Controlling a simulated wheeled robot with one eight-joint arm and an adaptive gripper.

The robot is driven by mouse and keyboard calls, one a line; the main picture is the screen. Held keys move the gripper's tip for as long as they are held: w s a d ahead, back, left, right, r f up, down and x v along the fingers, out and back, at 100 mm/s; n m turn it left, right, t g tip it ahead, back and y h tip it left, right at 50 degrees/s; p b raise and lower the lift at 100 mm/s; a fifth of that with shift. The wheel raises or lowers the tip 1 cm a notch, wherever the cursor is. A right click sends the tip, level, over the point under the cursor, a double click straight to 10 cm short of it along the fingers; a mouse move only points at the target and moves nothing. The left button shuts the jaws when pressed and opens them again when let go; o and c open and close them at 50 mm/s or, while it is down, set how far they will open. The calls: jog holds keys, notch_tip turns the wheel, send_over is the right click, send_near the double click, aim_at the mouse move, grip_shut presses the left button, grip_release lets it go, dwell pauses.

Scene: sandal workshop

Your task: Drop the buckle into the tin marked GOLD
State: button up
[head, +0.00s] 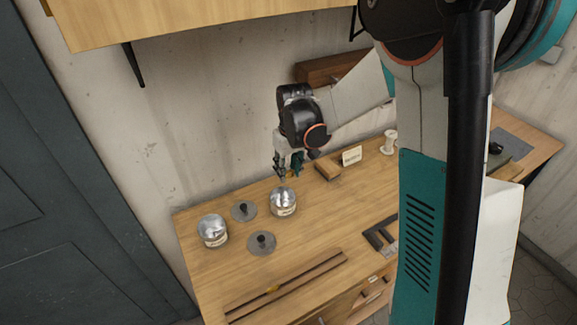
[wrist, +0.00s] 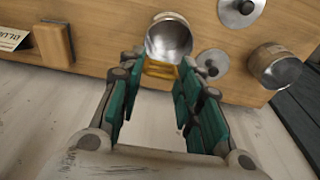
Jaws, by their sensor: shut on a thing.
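My gripper (head: 283,178) points down just above an open silver tin (head: 283,203) in the head view. In the wrist view my gripper (wrist: 163,68) is shut on a gold-coloured buckle (wrist: 161,72), held between the fingertips near the rim of that tin (wrist: 168,37). A second open silver tin (head: 213,231) stands to the left, and it also shows in the wrist view (wrist: 277,66). Both tins carry pale labels, too small to read. The buckle is too small to make out in the head view.
Two grey lids with black knobs, one behind (head: 244,210) and one in front (head: 262,244), lie between the tins. A wooden block (head: 327,170) and a small sign (head: 352,156) stand to the right. A slotted wooden rail (head: 300,282) lies along the front.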

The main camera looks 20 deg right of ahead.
aim_at(288, 175)
jog(key=shift+f+b, duration=1)
jog(key=shift+f, duration=0.95)
jog(key=o, duration=0.8)
jog(key=r, duration=0.4)
jog(key=s+r, duration=0.1)
jog(key=r, duration=0.7)
jog(key=shift+s+d, duration=0.15)
jog(key=shift+s, duration=0.1)
jog(key=shift+s, duration=0.1)
